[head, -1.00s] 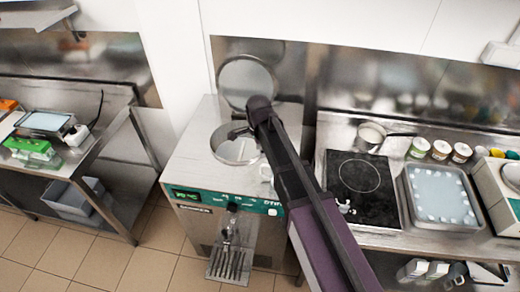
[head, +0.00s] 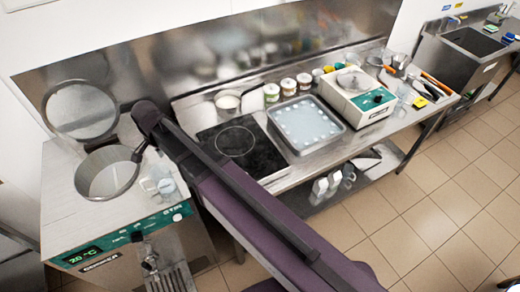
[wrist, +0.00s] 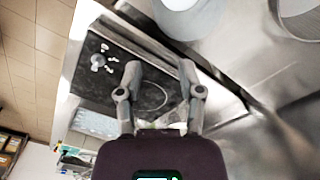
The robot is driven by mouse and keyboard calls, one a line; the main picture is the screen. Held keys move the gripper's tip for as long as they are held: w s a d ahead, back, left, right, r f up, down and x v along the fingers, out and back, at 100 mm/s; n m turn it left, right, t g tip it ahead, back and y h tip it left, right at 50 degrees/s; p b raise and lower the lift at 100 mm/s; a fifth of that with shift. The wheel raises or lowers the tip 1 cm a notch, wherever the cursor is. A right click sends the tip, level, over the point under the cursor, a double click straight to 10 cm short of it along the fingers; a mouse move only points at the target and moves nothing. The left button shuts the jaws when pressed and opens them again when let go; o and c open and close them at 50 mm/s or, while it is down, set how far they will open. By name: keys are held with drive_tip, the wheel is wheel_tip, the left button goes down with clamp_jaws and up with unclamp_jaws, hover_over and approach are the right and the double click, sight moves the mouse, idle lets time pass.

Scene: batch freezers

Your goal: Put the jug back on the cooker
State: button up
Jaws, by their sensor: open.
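The jug looks like the small pale, see-through vessel with a handle (head: 162,182) on top of the batch freezer, right of its round opening. The cooker is the black hob plate (head: 238,146) on the steel counter, with a ring marking; it also shows in the wrist view (wrist: 150,75), bearing a few small pale objects near one edge. My gripper (wrist: 163,82) is open and empty, its two fingers apart with the cooker beyond them. I cannot make it out in the head view, where my arm crosses in front of the cooker's near side.
The batch freezer (head: 72,215) stands at the left with its lid (head: 82,108) raised. A tray (head: 306,124), a scale (head: 357,97) and several jars fill the counter to the right. The tiled floor in front is clear.

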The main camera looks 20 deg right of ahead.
drive_tip(key=s+d+n, duration=0.3)
drive_tip(key=d, duration=1.3)
drive_tip(key=s+d+n, duration=0.3)
drive_tip(key=d+n, duration=0.1)
drive_tip(key=d, duration=1.2)
drive_tip(key=shift+s, duration=0.2)
drive_tip(key=shift+d, duration=0.1)
